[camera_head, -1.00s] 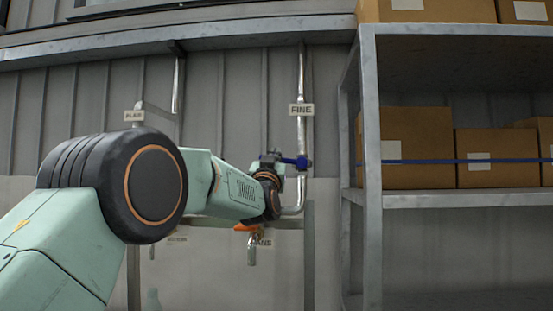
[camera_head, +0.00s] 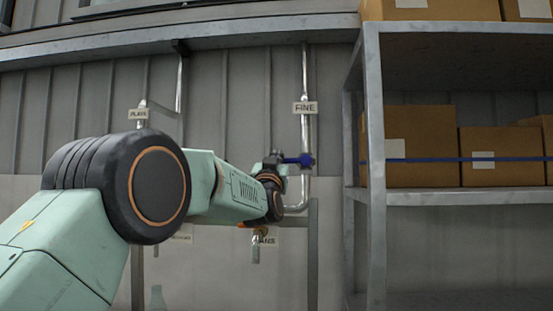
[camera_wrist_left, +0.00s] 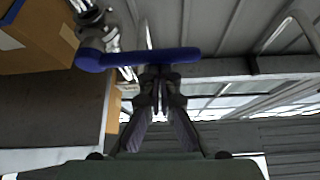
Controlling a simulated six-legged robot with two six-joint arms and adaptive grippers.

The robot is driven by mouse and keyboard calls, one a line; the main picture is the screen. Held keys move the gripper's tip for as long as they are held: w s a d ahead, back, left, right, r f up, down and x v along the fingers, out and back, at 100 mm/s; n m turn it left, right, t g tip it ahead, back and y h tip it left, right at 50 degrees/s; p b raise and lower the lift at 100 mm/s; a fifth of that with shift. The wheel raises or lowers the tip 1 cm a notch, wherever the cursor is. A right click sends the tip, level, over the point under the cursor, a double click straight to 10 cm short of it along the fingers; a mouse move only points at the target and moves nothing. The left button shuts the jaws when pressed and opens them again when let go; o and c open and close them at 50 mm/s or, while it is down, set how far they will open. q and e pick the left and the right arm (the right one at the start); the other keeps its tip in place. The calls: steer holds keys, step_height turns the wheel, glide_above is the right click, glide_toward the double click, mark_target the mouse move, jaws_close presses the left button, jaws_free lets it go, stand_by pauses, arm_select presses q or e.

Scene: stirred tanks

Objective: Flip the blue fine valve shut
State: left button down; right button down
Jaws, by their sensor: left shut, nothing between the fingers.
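The blue fine valve handle (camera_head: 304,160) sits on a silver vertical pipe below a "FINE" sign (camera_head: 305,108). In the head view the handle shows as a short blue bar, lying roughly level. My left gripper (camera_head: 279,156) is at its left end, partly hidden by my own wrist. In the left wrist view the blue handle (camera_wrist_left: 145,58) runs across the picture, with its pivot on the pipe fitting at the left. My left gripper (camera_wrist_left: 160,78) is shut and empty, its tips at the handle's lower edge. I cannot tell whether they touch. My right gripper is not in view.
A metal shelf (camera_head: 373,150) with cardboard boxes (camera_head: 420,135) stands close on the right. Another pipe with a sign (camera_head: 138,114) is at the left. A small tap (camera_head: 256,252) with a sign hangs below my wrist.

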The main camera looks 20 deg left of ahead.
arm_select(q)
step_height(320, 180, up, 10)
stand_by(0.5)
steer(key=shift+s, duration=0.15)
steer(key=shift+f, duration=0.1)
steer(key=shift+f, duration=0.1)
